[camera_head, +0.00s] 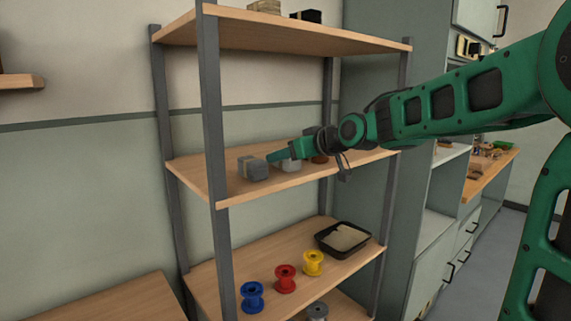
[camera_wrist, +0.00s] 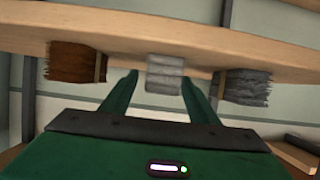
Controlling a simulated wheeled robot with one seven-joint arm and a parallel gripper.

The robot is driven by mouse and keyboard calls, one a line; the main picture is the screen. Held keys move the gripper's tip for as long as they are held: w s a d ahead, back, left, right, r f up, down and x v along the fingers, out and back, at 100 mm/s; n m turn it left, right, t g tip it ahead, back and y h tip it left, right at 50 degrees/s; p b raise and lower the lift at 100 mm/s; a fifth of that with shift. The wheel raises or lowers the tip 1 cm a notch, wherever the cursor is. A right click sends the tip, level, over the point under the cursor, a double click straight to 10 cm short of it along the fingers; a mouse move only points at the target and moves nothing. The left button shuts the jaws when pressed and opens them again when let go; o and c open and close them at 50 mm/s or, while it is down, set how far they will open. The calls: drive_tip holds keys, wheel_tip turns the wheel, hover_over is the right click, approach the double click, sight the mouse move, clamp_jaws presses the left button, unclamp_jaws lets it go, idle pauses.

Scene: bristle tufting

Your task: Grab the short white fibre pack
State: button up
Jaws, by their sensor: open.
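The short white fibre pack (camera_head: 291,166) stands on the middle shelf, between a grey pack and a brown pack. In the wrist view the white pack (camera_wrist: 165,74) shows pale and banded, with its near end between the tips of my fingers. My gripper (camera_head: 275,157) reaches in over the middle shelf from the right. Its two green fingers (camera_wrist: 160,80) are open, one on each side of the white pack, with a visible gap to it. In the head view a finger hides part of the white pack.
The grey pack (camera_head: 253,168) and the brown pack (camera_head: 320,158) flank the white one closely; the wrist view shows them inverted. Shelf posts (camera_head: 213,120) stand at the corners. The upper shelf (camera_head: 300,32) is overhead. Coloured spools (camera_head: 285,279) and a black tray (camera_head: 343,240) sit below.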

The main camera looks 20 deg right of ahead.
drive_tip(key=shift+c, duration=0.3)
drive_tip(key=c, duration=1.1)
drive_tip(key=shift+r, duration=0.1)
